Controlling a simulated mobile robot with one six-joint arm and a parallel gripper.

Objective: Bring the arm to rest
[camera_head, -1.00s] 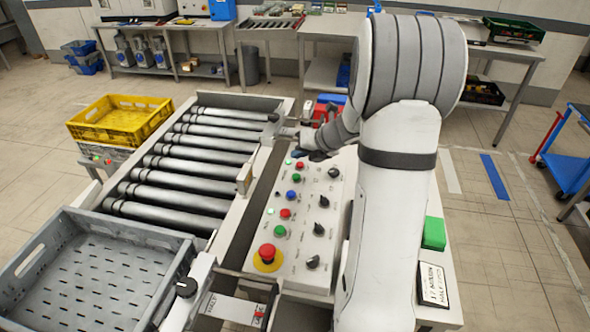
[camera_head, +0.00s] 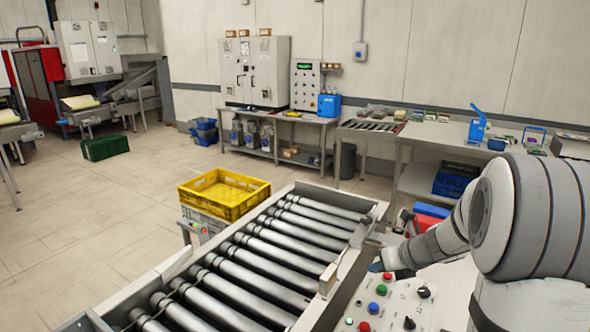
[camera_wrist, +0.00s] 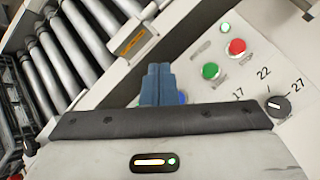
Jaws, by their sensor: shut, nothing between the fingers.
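My gripper (camera_head: 378,266) is at the end of my folded arm at the right of the head view, above the far end of the control panel (camera_head: 392,296). In the wrist view, the two blue-grey fingertips (camera_wrist: 158,72) are together with nothing between them. They point over the panel (camera_wrist: 205,45), and a blue button is partly hidden behind them. Whether they touch the panel cannot be told.
The roller conveyor (camera_head: 262,262) lies left of the panel. A yellow crate (camera_head: 217,207) stands beyond its left side. Benches with cabinets (camera_head: 256,72) line the back wall. Open floor (camera_head: 90,225) lies at the left.

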